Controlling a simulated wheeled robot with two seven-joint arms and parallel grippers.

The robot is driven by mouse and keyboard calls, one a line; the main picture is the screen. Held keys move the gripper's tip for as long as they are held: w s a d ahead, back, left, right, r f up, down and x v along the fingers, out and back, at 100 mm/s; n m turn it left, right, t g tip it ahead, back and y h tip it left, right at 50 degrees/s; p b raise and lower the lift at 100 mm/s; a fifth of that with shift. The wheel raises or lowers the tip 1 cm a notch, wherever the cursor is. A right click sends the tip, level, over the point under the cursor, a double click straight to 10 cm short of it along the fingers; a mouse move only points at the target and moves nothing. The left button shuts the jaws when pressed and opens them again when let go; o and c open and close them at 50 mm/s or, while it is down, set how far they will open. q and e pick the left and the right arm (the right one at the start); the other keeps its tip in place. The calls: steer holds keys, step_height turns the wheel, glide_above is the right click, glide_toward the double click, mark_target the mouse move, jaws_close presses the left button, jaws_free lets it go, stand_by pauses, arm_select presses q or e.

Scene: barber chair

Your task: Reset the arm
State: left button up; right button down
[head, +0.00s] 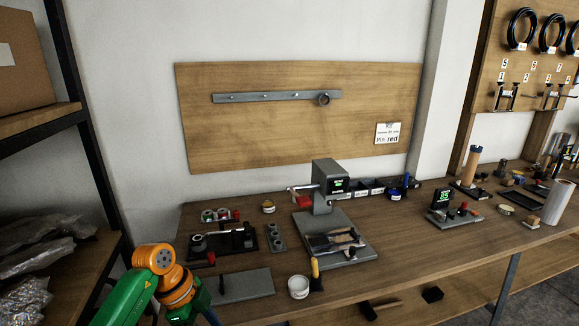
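My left arm, green with orange joints, comes in at the bottom left over the front left of the workbench. Its gripper is out of frame below, and my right arm and gripper are not in view. A grey bench device (326,174) with a small lit green display stands upright at the middle of the bench. A light rod with a red part (303,202) reaches out from its left side. A dark fixture with metal parts (335,241) sits on its grey base plate (359,255). I cannot tell which part the task calls the arm.
The wooden workbench (415,268) holds a black tray of parts (217,255), a flat grey plate (247,285), a white cup (298,287) and a yellow-handled tool (315,270). A second display unit (455,212) stands right. Bare wood lies at front right. Shelving (45,118) stands left.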

arm_select(q)
steer(key=d+f+n+t+h, duration=0.3)
steer(key=d+f+t+h, duration=0.5)
steer(key=d, duration=0.4)
steer(key=s+a+f+n+t+y, duration=0.1)
steer(key=s+a+f+n+y, duration=0.3)
steer(key=f, duration=0.4)
steer(key=s+a+f+n+t+y, duration=0.2)
steer(key=s+a+f+n+y, duration=0.15)
steer(key=a+f+n, duration=0.35)
steer(key=s+a+f+g+y, duration=0.1)
steer(key=s+f+g, duration=0.2)
steer(key=s, duration=0.6)
steer(key=s+a+f+n+g+y, duration=0.1)
steer(key=s+f+g+y, duration=0.1)
steer(key=s+f, duration=0.4)
steer(key=s+a+f+g+y, duration=0.1)
steer(key=s+f+g, duration=0.3)
steer(key=s, duration=1)
steer(key=shift+a+f+g, duration=0.4)
steer(key=shift+a+f, duration=0.15)
steer(key=shift+a, duration=0.05)
steer(key=shift+y, duration=0.25)
